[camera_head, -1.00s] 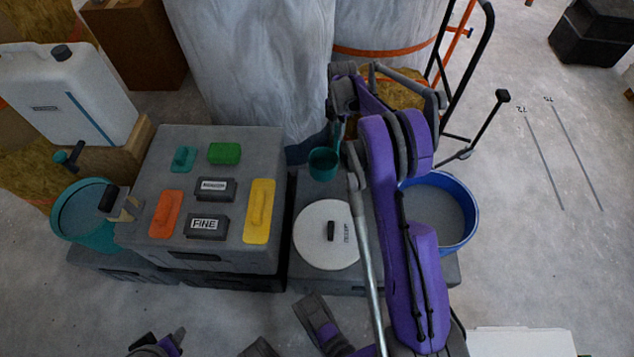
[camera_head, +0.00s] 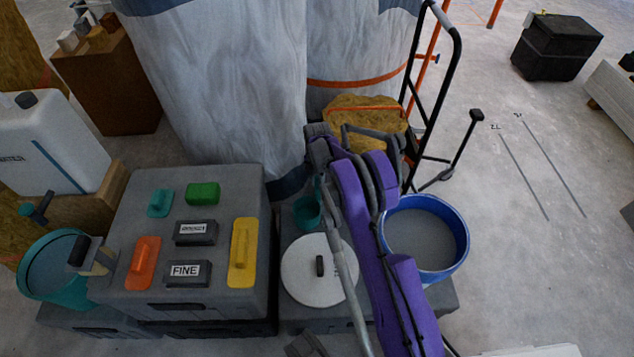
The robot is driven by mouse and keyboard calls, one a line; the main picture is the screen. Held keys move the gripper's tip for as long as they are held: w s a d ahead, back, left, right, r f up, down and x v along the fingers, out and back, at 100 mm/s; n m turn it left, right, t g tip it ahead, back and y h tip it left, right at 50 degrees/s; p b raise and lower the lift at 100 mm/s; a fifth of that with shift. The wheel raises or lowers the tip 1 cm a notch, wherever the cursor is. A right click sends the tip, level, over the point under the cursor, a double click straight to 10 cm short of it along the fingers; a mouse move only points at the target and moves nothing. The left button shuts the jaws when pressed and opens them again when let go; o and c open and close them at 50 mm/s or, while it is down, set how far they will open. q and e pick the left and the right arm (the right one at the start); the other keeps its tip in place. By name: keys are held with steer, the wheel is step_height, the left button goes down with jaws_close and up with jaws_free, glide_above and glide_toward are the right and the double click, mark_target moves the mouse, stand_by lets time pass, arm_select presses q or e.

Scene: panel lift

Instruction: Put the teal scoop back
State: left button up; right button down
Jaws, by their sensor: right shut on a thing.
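The teal scoop (camera_head: 307,212) hangs with its round cup low, behind the white round lid (camera_head: 306,272) and over the back of the dark box that carries the lid. My right gripper (camera_head: 319,178) is shut on the scoop's handle, above the cup. My purple right arm hides part of the handle and the fingertips. I cannot tell whether the cup touches the box top. My left gripper is not clearly in view.
A blue bucket (camera_head: 457,235) of grey material stands right of my arm. A grey case (camera_head: 150,285) with coloured floats and labelled blocks is left, beside a teal bucket (camera_head: 45,293). Wrapped rolls (camera_head: 235,90) and a black hand truck (camera_head: 434,100) stand behind.

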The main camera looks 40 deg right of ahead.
steer(key=shift+f, duration=0.1)
steer(key=c, duration=1.1)
jaws_free()
steer(key=shift+f, duration=0.1)
steer(key=shift+c, duration=0.2)
steer(key=o, duration=0.5)
steer(key=shift+c, duration=0.2)
